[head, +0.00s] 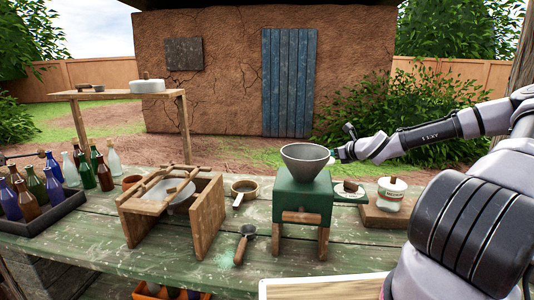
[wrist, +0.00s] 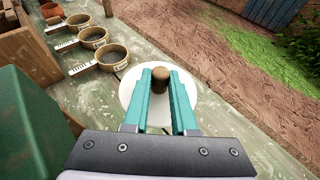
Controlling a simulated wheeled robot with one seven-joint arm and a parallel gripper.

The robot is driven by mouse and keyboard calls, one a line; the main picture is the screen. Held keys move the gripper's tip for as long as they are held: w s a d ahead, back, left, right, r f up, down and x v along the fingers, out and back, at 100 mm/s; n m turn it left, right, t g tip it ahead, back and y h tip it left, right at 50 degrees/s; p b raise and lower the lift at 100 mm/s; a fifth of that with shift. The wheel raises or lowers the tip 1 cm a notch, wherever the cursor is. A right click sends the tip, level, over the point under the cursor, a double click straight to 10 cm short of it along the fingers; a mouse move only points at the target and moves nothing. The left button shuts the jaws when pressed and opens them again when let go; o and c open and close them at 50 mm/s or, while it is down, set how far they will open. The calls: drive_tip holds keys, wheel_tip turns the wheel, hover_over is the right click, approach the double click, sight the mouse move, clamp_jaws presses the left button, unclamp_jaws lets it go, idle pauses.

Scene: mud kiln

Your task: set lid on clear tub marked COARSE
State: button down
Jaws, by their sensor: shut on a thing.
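In the wrist view, the teal fingers of my gripper (wrist: 158,78) are shut on the brown wooden knob of a round white lid (wrist: 159,110). In the head view, my gripper (head: 334,154) reaches in from the right beside the grey funnel, and the held lid is hidden there. A tub with a printed label (head: 390,202) stands right of the green mill, with a white knobbed top; its wording is too small to read. A small round piece with a brown knob (head: 348,188) shows nearer the mill. I cannot tell which tub is marked COARSE; the lid hides what is under it.
The green mill (head: 302,195) with its funnel (head: 305,158) stands close by. Several handled round sieves (wrist: 92,36) line the table's far edge. A wooden frame (head: 205,215), a scoop (head: 242,243) and a crate of bottles (head: 55,222) lie further left.

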drive_tip(key=s+d+r+m+t+h, duration=0.1)
drive_tip(key=s+d+r+m+h, duration=0.2)
drive_tip(key=s+r, duration=0.2)
wheel_tip(320, 180, up, 4)
drive_tip(key=shift+s+f+t+h, duration=0.1)
drive_tip(key=shift+s+t+h, duration=0.2)
drive_tip(key=shift+t+h, duration=0.1)
